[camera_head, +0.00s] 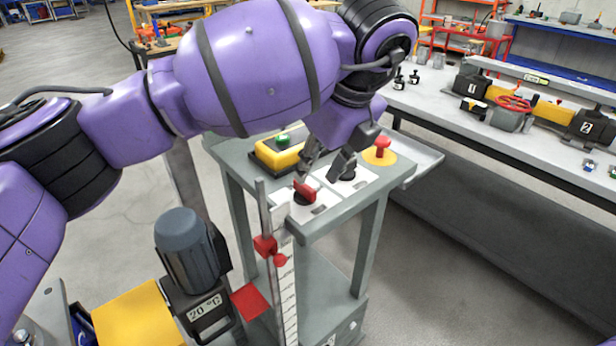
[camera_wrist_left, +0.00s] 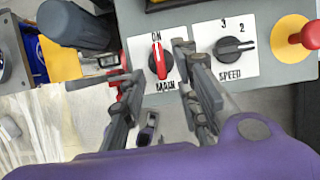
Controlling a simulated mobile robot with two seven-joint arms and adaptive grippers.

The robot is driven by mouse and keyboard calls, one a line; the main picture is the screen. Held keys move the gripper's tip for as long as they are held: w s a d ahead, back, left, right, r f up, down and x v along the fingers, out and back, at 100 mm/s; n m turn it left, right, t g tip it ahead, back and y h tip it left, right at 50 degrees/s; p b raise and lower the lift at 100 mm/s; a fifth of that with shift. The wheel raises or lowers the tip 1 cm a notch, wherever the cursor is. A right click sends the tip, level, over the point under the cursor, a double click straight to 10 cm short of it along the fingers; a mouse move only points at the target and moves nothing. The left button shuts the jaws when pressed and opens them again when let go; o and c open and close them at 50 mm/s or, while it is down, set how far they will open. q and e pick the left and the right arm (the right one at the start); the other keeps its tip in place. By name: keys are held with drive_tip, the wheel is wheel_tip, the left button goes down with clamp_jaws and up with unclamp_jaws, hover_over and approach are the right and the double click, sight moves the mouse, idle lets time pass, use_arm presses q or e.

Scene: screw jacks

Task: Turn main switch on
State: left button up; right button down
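The main switch is a red knob (camera_head: 304,191) on a white plate at the front corner of the grey stand. In the left wrist view the red knob (camera_wrist_left: 157,61) stands upright in the picture, with its white mark towards the word ON; the plate also reads MAIN. My left gripper (camera_head: 324,172) is open over the panel, its fingers pointing down. In the left wrist view its fingers (camera_wrist_left: 157,68) lie on either side of the knob, with gaps visible. I cannot tell how far above the plate the fingertips are. My right gripper is not in view.
A black speed knob (camera_wrist_left: 229,49) sits right beside the main switch. A red mushroom button (camera_head: 382,146) on yellow and a green button (camera_head: 282,140) on a yellow box are also close. A grey motor (camera_head: 187,250) stands at the lower left.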

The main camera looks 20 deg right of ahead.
use_arm(q)
drive_tip(key=a+v, duration=0.1)
drive_tip(key=v, duration=0.5)
drive_tip(key=shift+s+d+r, duration=0.2)
drive_tip(key=shift+d+r, duration=0.2)
drive_tip(key=shift+d, duration=0.15)
